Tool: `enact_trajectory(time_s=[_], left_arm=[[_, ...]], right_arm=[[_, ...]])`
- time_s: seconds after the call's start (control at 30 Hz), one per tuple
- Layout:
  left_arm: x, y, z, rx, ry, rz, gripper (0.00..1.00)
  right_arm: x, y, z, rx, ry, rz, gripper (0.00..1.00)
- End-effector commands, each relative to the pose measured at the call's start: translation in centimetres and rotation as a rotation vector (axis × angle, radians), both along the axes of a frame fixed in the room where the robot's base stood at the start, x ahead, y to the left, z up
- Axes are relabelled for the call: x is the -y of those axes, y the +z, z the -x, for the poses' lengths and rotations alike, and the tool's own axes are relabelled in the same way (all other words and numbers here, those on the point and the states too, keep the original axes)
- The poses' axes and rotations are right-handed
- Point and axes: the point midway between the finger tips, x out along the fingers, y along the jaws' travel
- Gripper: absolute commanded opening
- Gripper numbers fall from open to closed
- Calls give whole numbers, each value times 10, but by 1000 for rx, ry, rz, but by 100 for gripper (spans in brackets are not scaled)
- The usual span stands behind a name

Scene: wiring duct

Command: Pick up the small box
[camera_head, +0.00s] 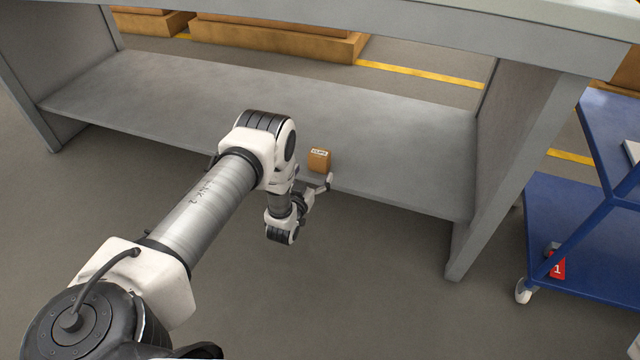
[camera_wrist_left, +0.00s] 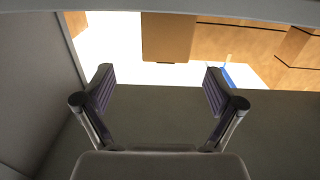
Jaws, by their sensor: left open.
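The small box (camera_head: 319,161) is a brown carton with a white label on its top. It sits near the front edge of the grey shelf (camera_head: 400,135). My left gripper (camera_head: 316,184) is at the shelf's front edge, just on the near side of the box. In the left wrist view, the two fingers (camera_wrist_left: 160,88) are spread wide with nothing between them. A brown block that looks like the box (camera_wrist_left: 167,38) shows beyond the fingertips, roughly centred between them. My left wrist hides part of the gripper in the head view. My right gripper is not in view.
A grey table top (camera_head: 400,30) overhangs the shelf, with side panels at left and right (camera_head: 520,140). A blue cart (camera_head: 580,225) with a red number tag (camera_head: 557,265) stands at right. The shelf around the box is clear.

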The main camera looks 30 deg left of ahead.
Motion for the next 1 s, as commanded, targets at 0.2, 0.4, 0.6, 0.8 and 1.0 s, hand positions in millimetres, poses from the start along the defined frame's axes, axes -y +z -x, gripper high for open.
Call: enact_trajectory(time_s=[0.2,0.4,0.6,0.8,1.0], left_arm=[[-10,0,-27,30,2,-8,94],[-20,-4,-58,28,2,-8,94],[-24,2,-78,23,1,-7,94],[-24,3,-77,22,1,-6,76],[-24,2,-77,21,1,-6,29]], right_arm=[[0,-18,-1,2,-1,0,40],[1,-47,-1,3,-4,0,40],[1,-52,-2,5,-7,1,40],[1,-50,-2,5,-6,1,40],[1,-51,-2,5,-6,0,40]])
